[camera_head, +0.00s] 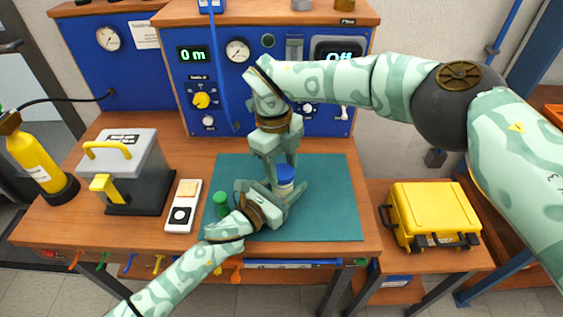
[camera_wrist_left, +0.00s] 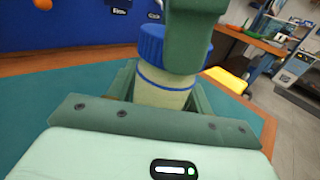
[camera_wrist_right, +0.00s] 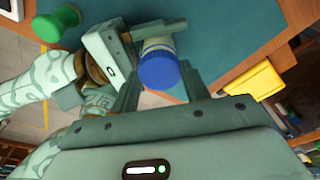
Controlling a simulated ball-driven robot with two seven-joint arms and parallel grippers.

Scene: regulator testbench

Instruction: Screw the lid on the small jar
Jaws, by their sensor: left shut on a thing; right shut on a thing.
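The small jar (camera_head: 285,188) is pale with a blue band and stands upright over the teal mat. Its blue lid (camera_head: 286,173) sits on top; I cannot tell how tightly it is seated. My left gripper (camera_head: 279,193) comes in low from the left and is shut on the jar body (camera_wrist_left: 160,93), which is partly hidden by the fingers. My right gripper (camera_head: 285,163) reaches down from above and is shut on the lid, also seen in the left wrist view (camera_wrist_left: 151,44) and right wrist view (camera_wrist_right: 158,71).
The teal mat (camera_head: 335,215) is clear right of the jar. A green object (camera_head: 221,204) stands near my left wrist, with a white handheld device (camera_head: 183,205) farther left. A grey and yellow case (camera_head: 125,165) stands at left. The blue test panel (camera_head: 215,95) rises behind.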

